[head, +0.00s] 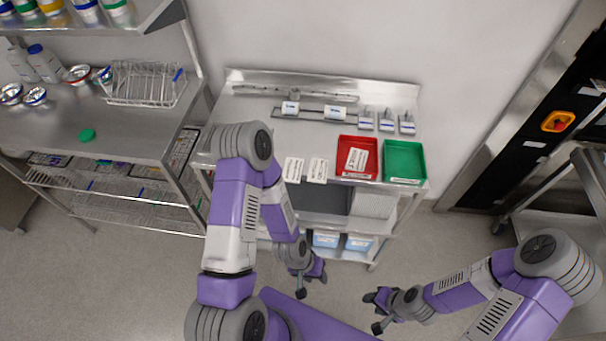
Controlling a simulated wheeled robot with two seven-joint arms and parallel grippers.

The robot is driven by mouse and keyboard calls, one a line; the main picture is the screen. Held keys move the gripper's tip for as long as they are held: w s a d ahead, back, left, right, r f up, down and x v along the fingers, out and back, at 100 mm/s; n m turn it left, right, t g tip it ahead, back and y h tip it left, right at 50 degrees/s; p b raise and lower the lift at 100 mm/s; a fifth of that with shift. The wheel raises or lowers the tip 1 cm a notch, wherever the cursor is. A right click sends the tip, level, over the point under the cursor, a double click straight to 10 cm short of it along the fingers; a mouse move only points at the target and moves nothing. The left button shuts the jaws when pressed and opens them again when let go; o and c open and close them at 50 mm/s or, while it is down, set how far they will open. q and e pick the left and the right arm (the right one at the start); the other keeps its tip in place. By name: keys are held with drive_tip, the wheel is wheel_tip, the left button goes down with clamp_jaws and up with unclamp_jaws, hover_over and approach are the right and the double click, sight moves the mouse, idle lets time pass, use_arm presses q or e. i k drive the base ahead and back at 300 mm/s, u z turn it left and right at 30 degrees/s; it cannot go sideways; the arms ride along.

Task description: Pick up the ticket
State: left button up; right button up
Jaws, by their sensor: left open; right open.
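Several white cards with dark print could be the ticket; I cannot tell which is meant. One white ticket (357,159) lies tilted in the red tray (342,172) on the steel table. Two more white cards, a left one (293,168) and a right one (318,170), are side by side at the table's front edge, left of the red tray. My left gripper (311,284) is open and empty, low in front of the table. My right gripper (373,312) is open and empty, further right and further from the table.
A green tray (404,162) stands right of the red one. Behind are white rolls (335,113) on a bar and several small grey holders (387,121). Blue bins (326,239) sit on the lower shelf. A steel bench with a wire rack (145,84) stands left. Floor between grippers and table is clear.

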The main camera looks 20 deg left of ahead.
sight(293, 170)
drive_tip(key=z, duration=1.4)
drive_tip(key=k, duration=0.8)
drive_tip(key=u, duration=1.45)
drive_tip(key=i, duration=0.3)
